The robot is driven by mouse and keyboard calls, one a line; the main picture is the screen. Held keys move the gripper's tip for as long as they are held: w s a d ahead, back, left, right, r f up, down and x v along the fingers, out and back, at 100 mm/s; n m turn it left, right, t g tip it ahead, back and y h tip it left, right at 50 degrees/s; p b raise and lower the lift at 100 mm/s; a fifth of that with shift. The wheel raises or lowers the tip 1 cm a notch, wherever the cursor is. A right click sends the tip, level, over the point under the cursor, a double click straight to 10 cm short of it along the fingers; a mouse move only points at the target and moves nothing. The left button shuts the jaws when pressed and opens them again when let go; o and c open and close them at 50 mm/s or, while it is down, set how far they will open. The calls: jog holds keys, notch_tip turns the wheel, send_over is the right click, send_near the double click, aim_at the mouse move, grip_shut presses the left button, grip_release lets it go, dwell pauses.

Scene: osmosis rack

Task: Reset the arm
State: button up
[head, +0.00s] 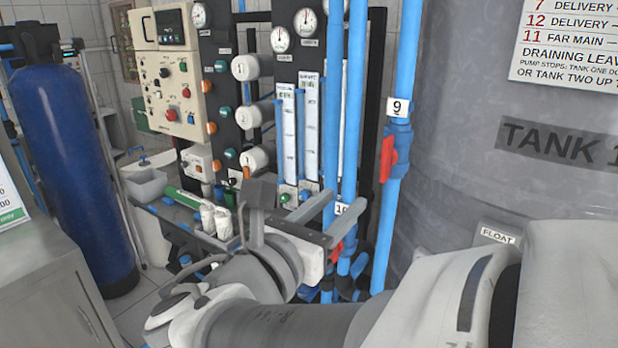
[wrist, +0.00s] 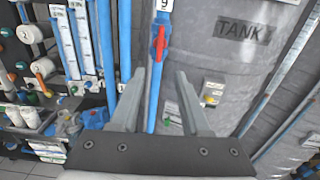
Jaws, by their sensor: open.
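My gripper (head: 328,222) is open and empty in the head view, at the end of my arm, in front of the blue pipes. Its two grey fingers are spread apart. In the wrist view my gripper (wrist: 161,100) points toward a blue vertical pipe with a red valve handle (wrist: 160,43), which shows between and beyond the fingertips. The same red handle (head: 388,158) is below the label 9 in the head view. I see nothing held between the fingers. A second red handle, near the label 10, is partly hidden by my gripper in the head view.
The large grey tank (head: 455,130) stands on the right. The rack panel with gauges and flow tubes (head: 285,95) is behind my gripper. A blue cylinder (head: 75,170) and a grey cabinet (head: 45,275) are on the left. Blue pipes (head: 355,90) run close to the fingers.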

jog(key=shift+s+a, duration=0.15)
jog(key=shift+s, duration=0.1)
jog(key=s+d+f+m+g, duration=0.5)
jog(key=d+f+m+g, duration=0.25)
jog(key=d+m, duration=0.4)
jog(key=s+f+m+g+y, duration=0.1)
jog(key=s+f+m+y, duration=0.1)
jog(key=m+y, duration=0.3)
jog(key=s+a+f+m+g+y, duration=0.1)
jog(key=m+y, duration=0.4)
jog(key=m, duration=0.8)
jog(key=shift+s+a+f+p, duration=0.15)
jog(key=shift+s+f+p, duration=0.25)
jog(key=shift+s, duration=0.45)
